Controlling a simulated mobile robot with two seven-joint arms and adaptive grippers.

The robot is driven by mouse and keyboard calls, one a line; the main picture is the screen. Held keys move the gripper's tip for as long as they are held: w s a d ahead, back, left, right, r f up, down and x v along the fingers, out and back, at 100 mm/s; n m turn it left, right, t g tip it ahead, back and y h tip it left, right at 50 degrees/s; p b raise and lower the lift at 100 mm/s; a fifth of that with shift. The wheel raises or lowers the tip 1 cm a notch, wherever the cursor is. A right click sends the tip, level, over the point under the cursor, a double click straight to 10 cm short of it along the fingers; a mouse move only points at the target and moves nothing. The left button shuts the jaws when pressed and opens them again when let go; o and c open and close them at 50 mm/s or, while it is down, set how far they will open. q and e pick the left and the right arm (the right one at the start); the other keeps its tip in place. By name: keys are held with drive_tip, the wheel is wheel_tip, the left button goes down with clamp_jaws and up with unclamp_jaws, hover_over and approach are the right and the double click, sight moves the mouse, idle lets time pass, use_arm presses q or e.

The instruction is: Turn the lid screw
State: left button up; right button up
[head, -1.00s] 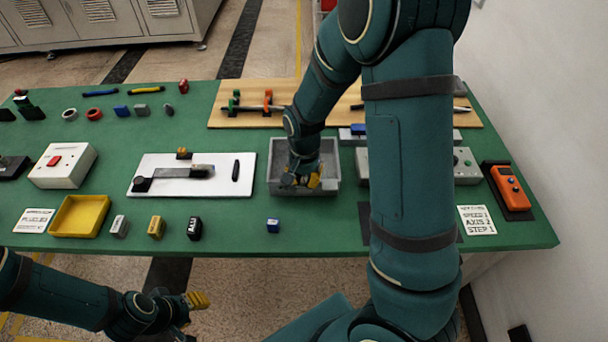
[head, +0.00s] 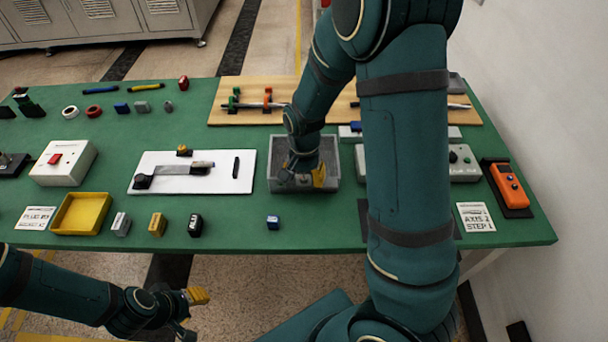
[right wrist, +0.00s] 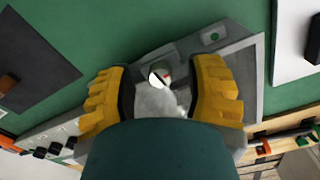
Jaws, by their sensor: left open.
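The lid screw (right wrist: 158,77), a small round head with a dark slot across a pale face, shows between my right fingers in the right wrist view. It sits at the grey box (right wrist: 250,70), which also shows in the head view (head: 275,183) as a grey walled box at the table's middle. My right gripper (head: 303,181) is down inside the box outline. In the right wrist view its yellow fingers (right wrist: 160,92) stand apart on either side of the screw, with gaps visible. My left gripper (head: 188,313) is open and empty, in front of the table's near edge.
A white board (head: 227,185) with a dark-handled tool lies left of the box. A grey control box (head: 463,168) stands to the right, partly behind my right arm.

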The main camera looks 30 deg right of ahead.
sight(304, 178)
wheel_tip(304, 178, up, 12)
idle(0.6)
drive_tip(key=shift+s, duration=0.1)
idle(0.4)
